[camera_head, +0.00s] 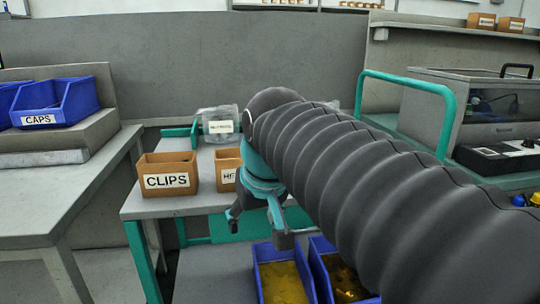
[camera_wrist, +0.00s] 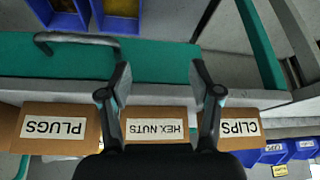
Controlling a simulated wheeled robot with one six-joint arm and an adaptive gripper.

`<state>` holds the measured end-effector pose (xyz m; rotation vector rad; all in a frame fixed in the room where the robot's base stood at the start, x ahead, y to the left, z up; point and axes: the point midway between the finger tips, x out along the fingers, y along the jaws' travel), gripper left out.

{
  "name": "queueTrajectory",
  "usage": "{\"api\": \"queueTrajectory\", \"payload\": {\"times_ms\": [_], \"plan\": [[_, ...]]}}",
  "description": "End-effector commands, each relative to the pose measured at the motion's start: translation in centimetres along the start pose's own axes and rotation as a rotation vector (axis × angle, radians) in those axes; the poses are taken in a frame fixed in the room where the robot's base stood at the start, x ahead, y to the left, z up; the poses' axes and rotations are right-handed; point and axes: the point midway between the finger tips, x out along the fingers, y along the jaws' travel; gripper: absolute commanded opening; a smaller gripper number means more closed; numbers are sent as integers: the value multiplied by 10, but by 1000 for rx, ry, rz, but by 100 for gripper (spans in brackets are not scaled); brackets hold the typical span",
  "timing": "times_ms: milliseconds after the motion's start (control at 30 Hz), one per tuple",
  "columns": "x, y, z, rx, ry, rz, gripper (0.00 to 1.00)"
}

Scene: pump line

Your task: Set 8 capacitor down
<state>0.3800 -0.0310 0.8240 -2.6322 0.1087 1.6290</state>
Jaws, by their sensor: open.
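My gripper (camera_head: 258,226) is open and points down at the front edge of the middle bench, in front of the cardboard bins. In the wrist view, my gripper (camera_wrist: 160,76) has its two fingers spread with nothing between them. I cannot make out a capacitor in either view. A blue bin marked CAPS (camera_head: 55,103) stands on the left bench, well apart from my gripper; its inside is hidden. My arm hides part of the middle bench.
Cardboard bins CLIPS (camera_head: 167,174), HEX NUTS (camera_wrist: 156,125) and PLUGS (camera_wrist: 55,128) line the middle bench (camera_head: 138,207). Blue bins with yellow contents (camera_head: 282,282) sit low in front. A green rail (camera_head: 404,83) rises right.

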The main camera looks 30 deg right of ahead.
Motion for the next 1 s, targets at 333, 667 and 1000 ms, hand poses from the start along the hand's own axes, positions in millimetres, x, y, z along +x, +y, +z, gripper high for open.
{"api": "queueTrajectory", "payload": {"times_ms": [333, 667, 1000], "plan": [[-44, 42, -111, 81, -29, 39, 64], [-66, 86, -184, 144, -56, 67, 64], [-73, 113, -210, 178, -69, 82, 64]]}}
